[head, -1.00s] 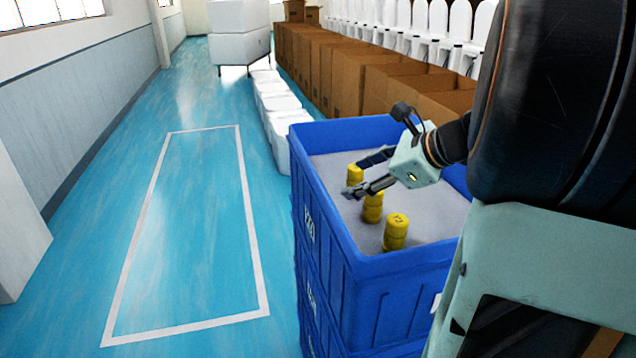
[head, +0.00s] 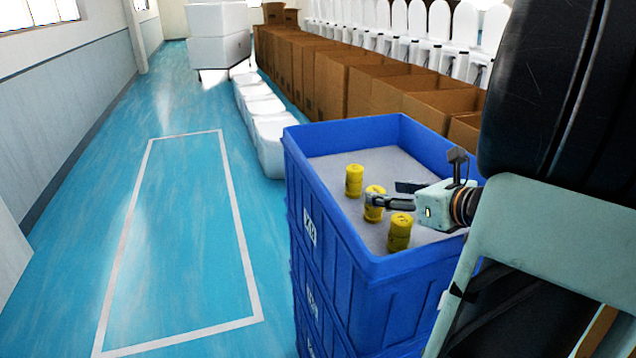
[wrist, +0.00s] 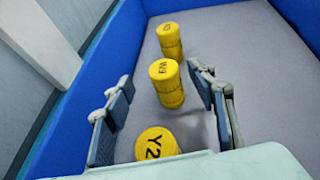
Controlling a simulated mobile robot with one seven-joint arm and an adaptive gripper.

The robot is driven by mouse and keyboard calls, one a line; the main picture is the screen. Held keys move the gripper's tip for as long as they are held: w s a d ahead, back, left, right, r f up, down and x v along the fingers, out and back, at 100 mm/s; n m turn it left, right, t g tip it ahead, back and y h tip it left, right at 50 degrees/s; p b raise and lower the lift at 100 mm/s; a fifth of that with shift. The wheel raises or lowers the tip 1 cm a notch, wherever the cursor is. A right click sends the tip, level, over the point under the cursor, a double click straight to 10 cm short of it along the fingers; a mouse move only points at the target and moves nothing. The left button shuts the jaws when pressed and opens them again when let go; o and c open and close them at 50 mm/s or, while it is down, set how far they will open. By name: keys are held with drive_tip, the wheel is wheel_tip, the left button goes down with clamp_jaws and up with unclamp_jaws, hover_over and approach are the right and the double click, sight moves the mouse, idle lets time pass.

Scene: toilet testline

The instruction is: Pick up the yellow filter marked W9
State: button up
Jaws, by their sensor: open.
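The yellow filter marked W9 (wrist: 166,84) stands upright in the middle of a row of three in the wrist view, ahead of and between my finger lines. In the head view it is the middle filter (head: 374,212), partly hidden by a finger. My gripper (head: 386,193) is open and empty, reaching in from the right above the bin floor. Its two fingers also show in the wrist view (wrist: 160,90). A yellow filter marked Y2 (wrist: 157,146) is nearest the palm, between the finger bases. A third filter (wrist: 169,41) stands beyond W9; its mark is hard to read.
The filters stand on the grey floor of a blue crate (head: 375,268) with raised walls. White boxes (head: 262,115) and brown cartons (head: 345,85) stand behind it. The blue floor to the left is open.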

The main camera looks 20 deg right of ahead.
sight(377, 191)
drive_tip(key=shift+p+x, duration=0.3)
drive_tip(key=shift+x, duration=2.4)
drive_tip(key=shift+d+f, duration=0.15)
drive_tip(key=shift+d, duration=0.05)
drive_tip(key=shift+c, duration=0.3)
drive_tip(key=c, duration=1.2)
